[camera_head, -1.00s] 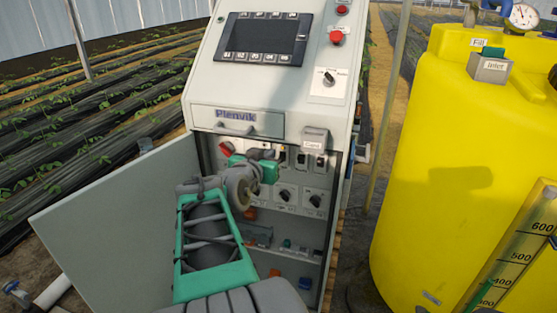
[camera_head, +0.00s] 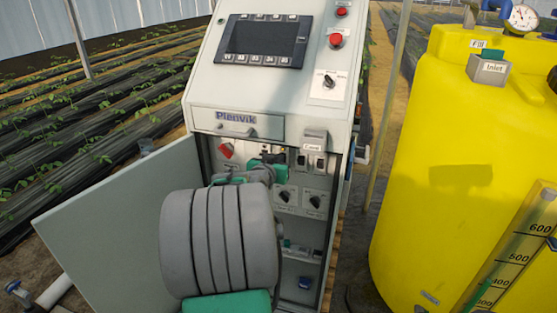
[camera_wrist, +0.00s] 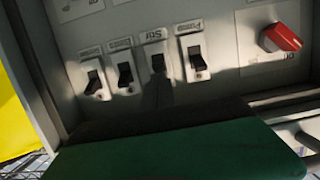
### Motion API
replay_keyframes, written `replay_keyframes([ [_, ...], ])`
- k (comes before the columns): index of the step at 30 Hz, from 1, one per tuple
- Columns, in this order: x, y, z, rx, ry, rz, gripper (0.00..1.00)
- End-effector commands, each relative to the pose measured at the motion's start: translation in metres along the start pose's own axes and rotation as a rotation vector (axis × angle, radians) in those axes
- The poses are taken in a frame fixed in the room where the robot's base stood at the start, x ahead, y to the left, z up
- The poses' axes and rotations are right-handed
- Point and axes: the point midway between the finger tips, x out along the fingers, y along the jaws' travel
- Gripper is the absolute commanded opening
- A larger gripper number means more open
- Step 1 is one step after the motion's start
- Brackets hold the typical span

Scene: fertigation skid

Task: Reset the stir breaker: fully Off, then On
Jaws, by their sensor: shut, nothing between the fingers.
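The stir breaker (camera_wrist: 158,62) is a black toggle in a row of several on the grey panel, in the wrist view. Its label is upside down and blurred but looks like "Stir". A shadow lies over and below it, and I cannot tell its lever position. In the head view my gripper (camera_head: 274,161) is at the breaker row inside the open cabinet, shut and empty, partly hidden by my arm. The green gripper body fills the bottom of the wrist view; fingertips are not clear there, nor whether they touch the toggle.
Neighbouring breakers (camera_wrist: 195,62) sit close on both sides. A red rotary switch (camera_wrist: 282,38) is right of them in the wrist view. In the head view, black knobs (camera_head: 314,201) lie below, the open cabinet door (camera_head: 110,215) stands left, and a yellow tank (camera_head: 450,130) stands right.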

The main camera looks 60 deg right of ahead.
Motion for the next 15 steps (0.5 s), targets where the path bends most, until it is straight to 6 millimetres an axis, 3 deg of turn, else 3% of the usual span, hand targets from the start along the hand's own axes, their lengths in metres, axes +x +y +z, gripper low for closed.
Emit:
replay_keyframes([
  [15, 0.0006, 0.0, 0.0071, 0.0, 0.044, 0.0, 0.0],
])
